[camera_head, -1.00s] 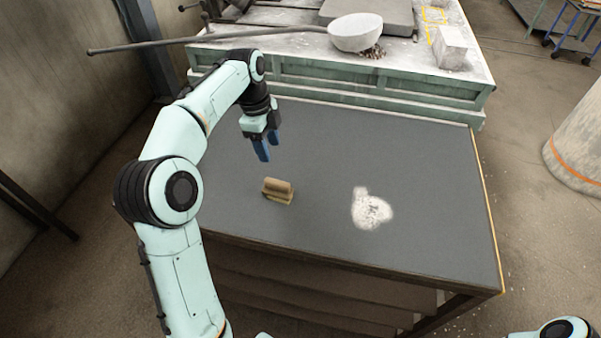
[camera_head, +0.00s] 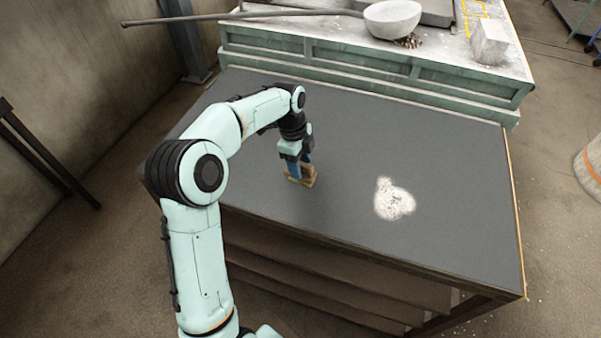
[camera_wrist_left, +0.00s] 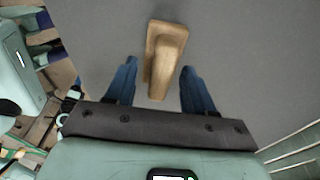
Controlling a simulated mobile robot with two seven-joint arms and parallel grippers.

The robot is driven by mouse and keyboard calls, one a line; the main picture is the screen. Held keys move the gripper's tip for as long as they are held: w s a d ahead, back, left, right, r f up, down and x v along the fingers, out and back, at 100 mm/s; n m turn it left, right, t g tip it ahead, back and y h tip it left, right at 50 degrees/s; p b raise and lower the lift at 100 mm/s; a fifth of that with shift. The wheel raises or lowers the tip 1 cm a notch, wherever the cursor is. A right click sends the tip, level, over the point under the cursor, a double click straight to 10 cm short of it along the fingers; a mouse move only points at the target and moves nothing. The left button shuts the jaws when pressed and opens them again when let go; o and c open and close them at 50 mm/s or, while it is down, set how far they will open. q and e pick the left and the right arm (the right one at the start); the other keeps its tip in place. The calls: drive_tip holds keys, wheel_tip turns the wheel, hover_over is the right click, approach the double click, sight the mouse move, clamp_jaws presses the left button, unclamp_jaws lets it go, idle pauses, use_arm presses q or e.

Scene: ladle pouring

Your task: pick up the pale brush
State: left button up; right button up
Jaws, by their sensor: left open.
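The pale brush (camera_head: 303,178) is a small tan wooden block with a raised grip, standing on the dark grey table top. My left gripper (camera_head: 299,166) is right over it in the head view and hides part of it. In the left wrist view the brush (camera_wrist_left: 163,60) shows whole, with its near end between the two blue fingers of the open left gripper (camera_wrist_left: 159,88). There is a gap between the brush and each finger. My right gripper is not in view.
A white powder patch (camera_head: 394,199) lies on the dark table (camera_head: 440,180) to the right of the brush. Behind stands a green bench (camera_head: 370,75) with a white bowl-shaped ladle (camera_head: 392,19), its long handle reaching left, and a pale block (camera_head: 489,43).

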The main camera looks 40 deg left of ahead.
use_arm(q)
drive_tip(key=shift+f, duration=0.35)
drive_tip(key=c, duration=0.8)
drive_tip(key=shift+w+r, duration=0.1)
drive_tip(key=shift+r, duration=0.05)
wheel_tip(320, 180, up, 15)
drive_tip(key=p, duration=0.2)
wheel_tip(320, 180, up, 5)
hover_over(301, 163)
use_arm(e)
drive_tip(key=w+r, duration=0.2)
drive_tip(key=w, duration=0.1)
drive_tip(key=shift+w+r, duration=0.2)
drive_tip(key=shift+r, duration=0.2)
